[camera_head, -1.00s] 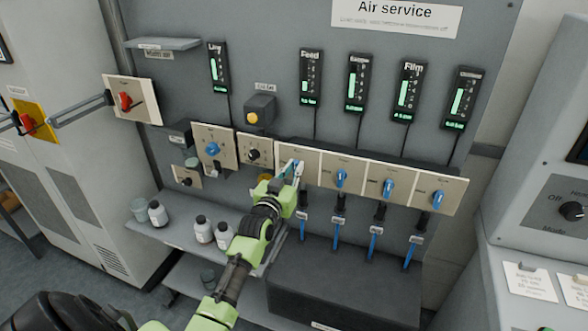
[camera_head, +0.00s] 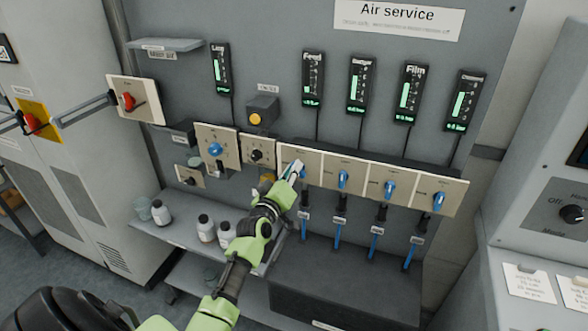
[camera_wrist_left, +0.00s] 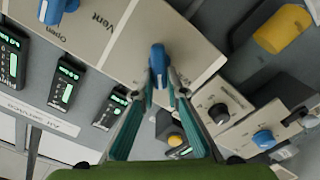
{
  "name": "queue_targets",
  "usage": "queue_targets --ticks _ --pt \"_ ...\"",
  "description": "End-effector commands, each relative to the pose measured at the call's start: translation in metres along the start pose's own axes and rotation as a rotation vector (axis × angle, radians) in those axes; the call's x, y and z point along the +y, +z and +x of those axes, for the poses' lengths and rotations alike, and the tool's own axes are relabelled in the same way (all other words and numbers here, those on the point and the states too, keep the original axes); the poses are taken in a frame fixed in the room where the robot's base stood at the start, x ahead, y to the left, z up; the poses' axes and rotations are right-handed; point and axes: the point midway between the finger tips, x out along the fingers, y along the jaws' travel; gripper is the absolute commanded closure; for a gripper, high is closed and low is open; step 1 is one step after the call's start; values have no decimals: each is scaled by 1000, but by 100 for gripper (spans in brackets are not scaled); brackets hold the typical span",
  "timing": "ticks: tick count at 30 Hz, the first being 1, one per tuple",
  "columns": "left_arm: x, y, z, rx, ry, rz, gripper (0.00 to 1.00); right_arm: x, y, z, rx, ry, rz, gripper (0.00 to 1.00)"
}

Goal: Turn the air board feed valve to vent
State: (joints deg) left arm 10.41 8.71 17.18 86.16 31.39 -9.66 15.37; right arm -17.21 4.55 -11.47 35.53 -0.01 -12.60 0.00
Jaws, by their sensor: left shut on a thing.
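The air board carries a row of pale plates with blue valve handles. The feed valve (camera_head: 302,172) is the leftmost of the row, below the gauge labelled Feed (camera_head: 313,78). My left gripper (camera_head: 293,170) is at this valve and partly hides it. In the left wrist view, my left gripper's two teal fingers (camera_wrist_left: 163,88) are shut on the blue feed valve handle (camera_wrist_left: 157,62), one on each side. The labels Vent and Open show there on the adjoining plate (camera_wrist_left: 105,22); the feed plate's own labels are not readable. My right gripper is out of view.
Three other blue valves, the nearest (camera_head: 343,179), continue the row to the right. A blue knob (camera_head: 215,149) and a black knob (camera_head: 257,155) are to the left. Several bottles stand on the shelf (camera_head: 180,235) below. A red switch (camera_head: 128,101) is further left.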

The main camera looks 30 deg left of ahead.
Motion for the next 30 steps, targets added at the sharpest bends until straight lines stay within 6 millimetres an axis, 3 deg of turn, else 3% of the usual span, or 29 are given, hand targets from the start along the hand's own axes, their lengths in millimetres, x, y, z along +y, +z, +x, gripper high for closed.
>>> queue_targets --ticks 18,30 --pt "-9 2 0 1 -1 -574 100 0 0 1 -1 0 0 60" --pt "-11 5 0 0 0 -808 100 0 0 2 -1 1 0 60"
